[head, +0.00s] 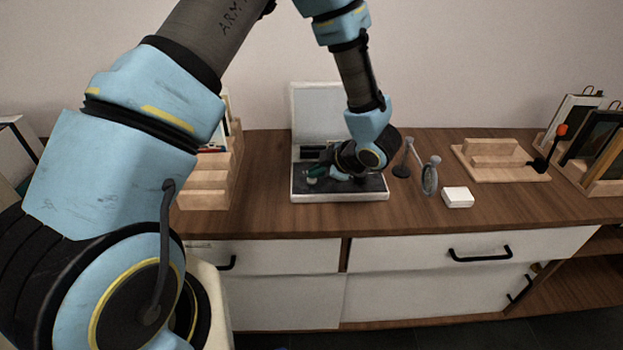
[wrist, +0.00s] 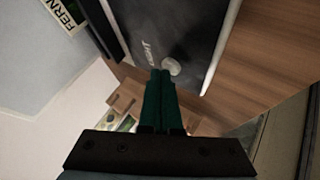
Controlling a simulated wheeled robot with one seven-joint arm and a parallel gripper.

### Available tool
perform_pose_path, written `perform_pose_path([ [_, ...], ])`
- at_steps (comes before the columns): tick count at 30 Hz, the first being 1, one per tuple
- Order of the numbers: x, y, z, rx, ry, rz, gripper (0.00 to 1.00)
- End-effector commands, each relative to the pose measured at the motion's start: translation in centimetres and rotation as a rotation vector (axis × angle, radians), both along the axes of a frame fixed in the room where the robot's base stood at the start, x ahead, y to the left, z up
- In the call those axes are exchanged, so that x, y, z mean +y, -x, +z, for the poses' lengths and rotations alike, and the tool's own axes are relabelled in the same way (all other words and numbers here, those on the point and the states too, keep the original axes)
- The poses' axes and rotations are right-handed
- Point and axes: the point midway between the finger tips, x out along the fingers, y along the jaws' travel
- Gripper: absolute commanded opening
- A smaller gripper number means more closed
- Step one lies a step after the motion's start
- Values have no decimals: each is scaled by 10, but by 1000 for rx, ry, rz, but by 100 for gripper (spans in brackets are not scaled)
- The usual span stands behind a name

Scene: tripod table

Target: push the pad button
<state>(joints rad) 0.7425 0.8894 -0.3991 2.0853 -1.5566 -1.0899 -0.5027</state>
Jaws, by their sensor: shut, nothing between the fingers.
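An open case with a white rim (head: 340,198) and a dark inner panel stands on the wooden counter, its pale lid raised at the back. A small pale round button (head: 312,181) sits at the left of the panel. In the wrist view the button (wrist: 172,66) lies on the dark surface beside some white lettering. My gripper (head: 315,171) reaches over the panel from the right. Its green fingers (wrist: 160,73) are together and empty, with the tips just beside the button in the wrist view. I cannot tell whether they touch it.
A wooden tray (head: 500,165) is farther right. A wooden rack (head: 210,182) stands left. The counter's front strip is mostly clear.

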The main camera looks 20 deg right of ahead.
Motion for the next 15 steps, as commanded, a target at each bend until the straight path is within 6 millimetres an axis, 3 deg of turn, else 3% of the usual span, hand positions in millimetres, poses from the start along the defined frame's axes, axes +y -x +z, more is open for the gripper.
perform_pose_path([
  [15,0,0,4,0,0,0,0],
])
